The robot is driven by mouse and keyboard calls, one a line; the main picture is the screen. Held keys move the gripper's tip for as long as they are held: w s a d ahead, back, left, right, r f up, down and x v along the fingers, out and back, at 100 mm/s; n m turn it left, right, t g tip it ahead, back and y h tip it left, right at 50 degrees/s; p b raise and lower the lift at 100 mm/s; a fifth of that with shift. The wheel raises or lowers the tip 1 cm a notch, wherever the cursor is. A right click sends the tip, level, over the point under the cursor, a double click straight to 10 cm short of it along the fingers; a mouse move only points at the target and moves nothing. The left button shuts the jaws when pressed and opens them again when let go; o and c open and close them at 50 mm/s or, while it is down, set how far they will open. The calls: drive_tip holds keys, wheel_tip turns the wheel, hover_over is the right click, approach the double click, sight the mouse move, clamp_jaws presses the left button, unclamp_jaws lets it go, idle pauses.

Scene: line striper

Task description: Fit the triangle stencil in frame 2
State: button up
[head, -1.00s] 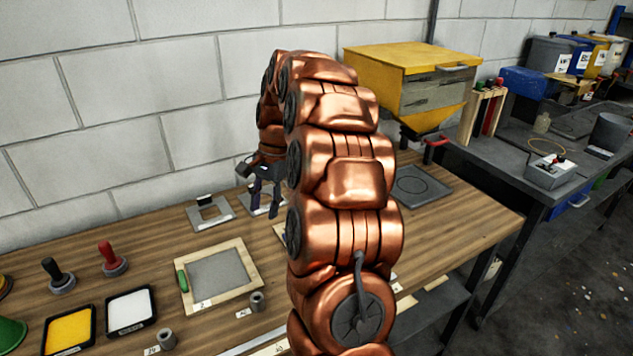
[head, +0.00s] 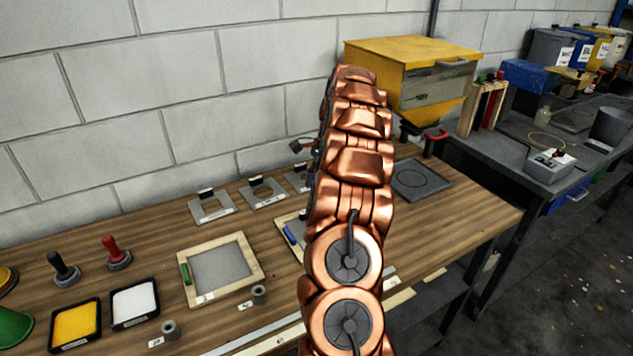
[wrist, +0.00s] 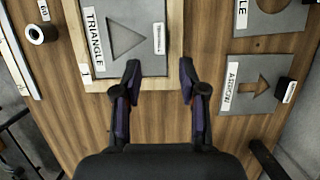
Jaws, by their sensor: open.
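The grey triangle stencil (wrist: 124,36) lies in a wooden frame (wrist: 95,84) in the wrist view, with a TRIANGLE label and a small tagged block on it. That frame's small label looks like a 1. My gripper (wrist: 160,72) is open and empty at the frame's lower edge, its fingers apart with the block farther up between them. In the head view my arm hides most of that frame, which has a blue clip (head: 291,234), and hides the fingertips. Frame 2 (head: 218,268), with a green clip, sits left of it; its grey screen is bare.
An ARROW stencil (wrist: 255,85) and another stencil (wrist: 268,17) lie beside the frame. A yellow cabinet (head: 412,80) stands at the back right.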

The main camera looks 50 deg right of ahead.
drive_tip(key=shift+b+x, duration=1.2)
drive_tip(key=shift+x, duration=3.1)
clamp_jaws()
